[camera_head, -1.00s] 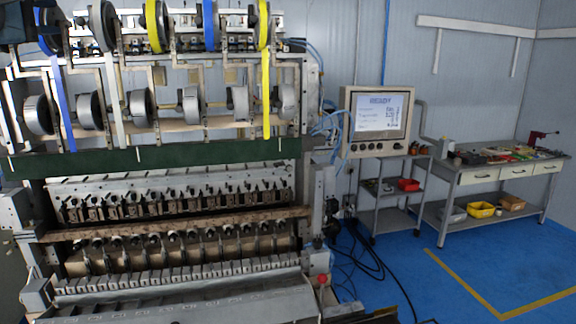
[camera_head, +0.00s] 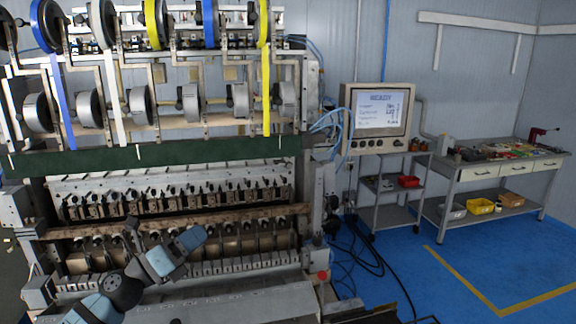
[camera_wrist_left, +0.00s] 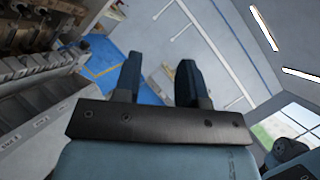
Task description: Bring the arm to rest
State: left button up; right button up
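My left arm comes in at the lower left of the head view, in front of the coil winder (camera_head: 180,153). Its left gripper (camera_head: 200,234) points right and up, in front of the lower rows of the machine. In the left wrist view its two dark fingers stand apart with nothing between them, so the gripper (camera_wrist_left: 158,72) is open and empty. I cannot tell from the head view how far the gripper is from the machine. My right gripper is in neither view.
A screen (camera_head: 380,110) on the machine's right side shows text. A small cart (camera_head: 377,217) and a workbench (camera_head: 480,172) with tools and bins stand at the right. Black cables (camera_head: 365,262) lie beside the machine. The blue floor (camera_head: 450,265) in front of the bench is clear.

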pick_arm(q)
jog(key=s+f+n+y, duration=0.4)
jog(key=s+f+n, duration=0.3)
jog(key=f+n, duration=0.35)
jog(key=s+a+f+n+y, duration=0.1)
jog(key=s+f+n+y, duration=0.3)
jog(key=s+f+n, duration=0.45)
jog(key=s+f+n+y, duration=0.45)
jog(key=f+n, duration=0.55)
jog(key=f, duration=0.4)
jog(key=s+f+n+g, duration=0.3)
jog(key=s+f+n, duration=0.2)
jog(key=s, duration=0.6)
jog(key=shift+s+d+f+n, duration=0.2)
jog(key=shift+s+f+n, duration=0.1)
jog(key=shift+f, duration=0.4)
